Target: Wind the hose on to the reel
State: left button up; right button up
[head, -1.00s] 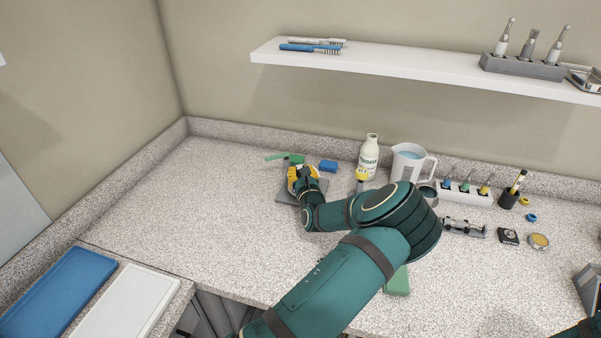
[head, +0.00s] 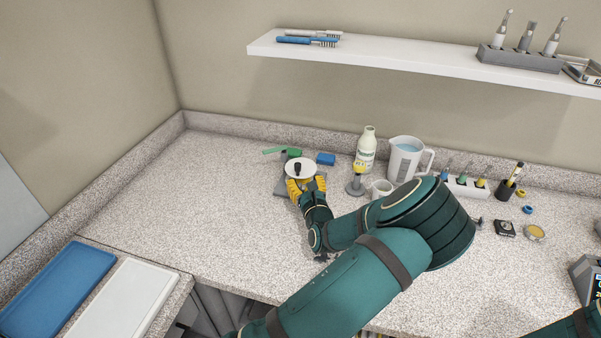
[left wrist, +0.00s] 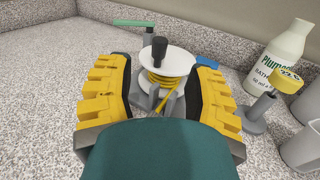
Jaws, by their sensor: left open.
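The reel (head: 301,166) stands on a grey base toward the back of the counter. It has a white top disc and an upright black knob. In the left wrist view the reel (left wrist: 176,61) has yellow hose (left wrist: 165,80) around its core, and a strand runs down its front. My left gripper (head: 307,187) is open, with its yellow fingers just in front of the reel. In the left wrist view its fingers (left wrist: 160,97) stand apart to either side of the reel, and nothing is gripped. My right gripper is not in view.
A yellow-topped stand (head: 357,180), a white bottle (head: 366,150) and a jug (head: 404,158) stand right of the reel. A blue block (head: 326,159) lies behind it, and a green-armed post (head: 283,151) stands behind left. The counter's left side is clear.

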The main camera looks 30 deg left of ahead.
pick_arm(q)
jog(key=v, duration=0.3)
jog(key=shift+s+d, duration=0.1)
jog(key=shift+s, duration=0.1)
dwell(0.4)
